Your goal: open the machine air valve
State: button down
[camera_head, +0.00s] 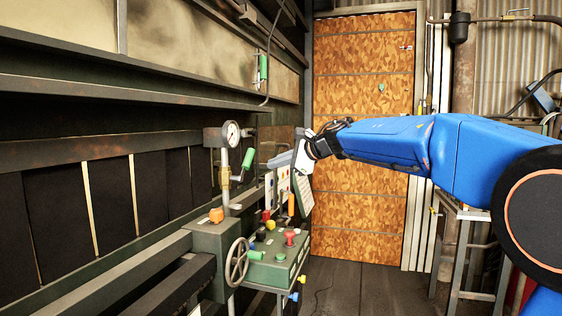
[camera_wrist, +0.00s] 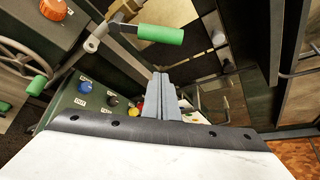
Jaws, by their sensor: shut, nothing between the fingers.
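A green lever handle (camera_head: 248,158) stands beside a round gauge on the machine at left, near a brass valve body (camera_head: 225,181). In the wrist view the green handle (camera_wrist: 161,35) sticks out to the right, with brass fitting (camera_wrist: 124,10) behind its pivot. Another green handle (camera_head: 263,67) hangs on a pipe higher up. I cannot read which one is the machine air valve. My gripper (camera_head: 279,160) is to the right of the gauge-side handle. In the wrist view its grey fingers (camera_wrist: 160,80) are together, empty, below the handle in the picture and apart from it.
A green control box (camera_head: 278,247) with coloured knobs and a handwheel (camera_head: 237,262) stand below the gauge (camera_head: 231,134). A tilted panel (camera_head: 302,190) is under my gripper. An orange patterned door (camera_head: 362,100) closes the back. Floor (camera_head: 350,290) is free at centre.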

aim_at(243, 165)
jog(key=shift+w+a+r, duration=0.15)
jog(key=shift+a, duration=0.75)
jog(key=shift+w+a+r, duration=0.15)
jog(key=shift+a, duration=0.7)
jog(key=shift+w+a+r, duration=0.15)
jog(key=shift+a, duration=0.75)
